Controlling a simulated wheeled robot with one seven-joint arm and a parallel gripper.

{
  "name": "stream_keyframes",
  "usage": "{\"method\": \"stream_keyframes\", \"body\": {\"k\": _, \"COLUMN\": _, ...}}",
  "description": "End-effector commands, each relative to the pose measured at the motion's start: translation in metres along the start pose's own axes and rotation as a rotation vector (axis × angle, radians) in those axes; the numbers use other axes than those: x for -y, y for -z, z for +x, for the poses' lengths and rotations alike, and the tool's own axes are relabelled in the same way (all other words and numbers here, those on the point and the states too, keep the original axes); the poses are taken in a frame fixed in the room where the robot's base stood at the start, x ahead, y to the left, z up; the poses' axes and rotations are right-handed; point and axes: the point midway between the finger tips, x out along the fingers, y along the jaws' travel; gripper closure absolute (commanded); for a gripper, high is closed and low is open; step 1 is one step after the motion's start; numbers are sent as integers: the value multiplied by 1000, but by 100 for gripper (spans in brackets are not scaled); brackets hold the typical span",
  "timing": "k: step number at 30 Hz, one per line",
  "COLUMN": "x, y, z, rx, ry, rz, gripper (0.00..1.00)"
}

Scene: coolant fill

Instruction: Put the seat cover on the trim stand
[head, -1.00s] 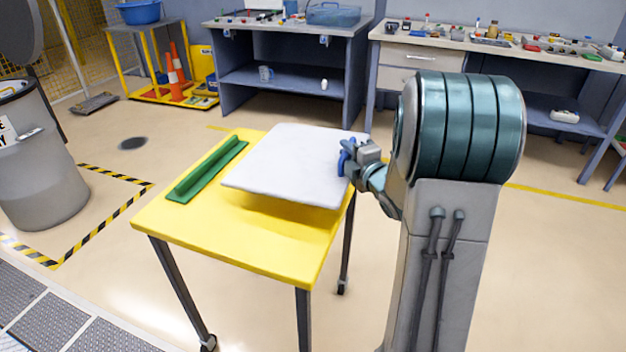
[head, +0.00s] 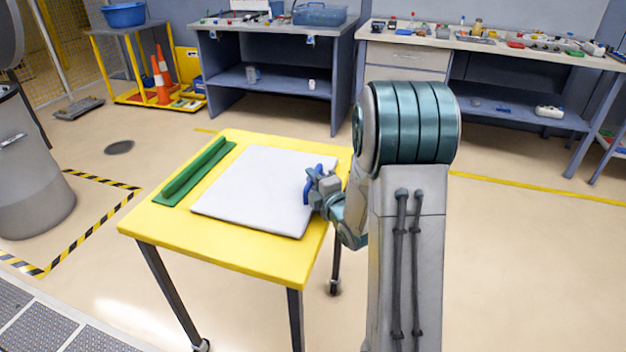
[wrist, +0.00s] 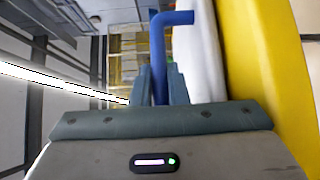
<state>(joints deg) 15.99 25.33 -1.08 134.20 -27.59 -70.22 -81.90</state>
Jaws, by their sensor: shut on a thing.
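The seat cover (head: 260,190) is a pale grey-white square pad. It lies flat on or just over the yellow top of the trim stand (head: 235,255), a small table with dark legs on castors. A blue handle (head: 310,183) is at the cover's right edge. My gripper (head: 322,190) is shut on this handle at the table's right side. In the wrist view the fingers (wrist: 160,88) clasp the bent blue handle (wrist: 172,20), beside the white cover (wrist: 200,55) and the yellow top (wrist: 260,60). The cover's underside is hidden.
A green long ridged piece (head: 195,172) lies along the table's left side, close to the cover's left edge. The table's front strip is bare. A grey bin (head: 25,165) stands at the left.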

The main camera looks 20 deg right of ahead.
Motion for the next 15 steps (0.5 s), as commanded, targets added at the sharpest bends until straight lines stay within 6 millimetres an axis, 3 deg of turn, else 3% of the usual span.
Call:
{"method": "stream_keyframes", "body": {"k": 1, "x": 1, "y": 0, "z": 0, "rx": -1, "ry": 2, "rz": 0, "gripper": 80}}
{"method": "stream_keyframes", "body": {"k": 3, "x": 0, "y": 0, "z": 0, "rx": -1, "ry": 2, "rz": 0, "gripper": 64}}
{"method": "stream_keyframes", "body": {"k": 15, "x": 0, "y": -1, "z": -8, "rx": 1, "ry": 0, "rz": -1, "gripper": 64}}
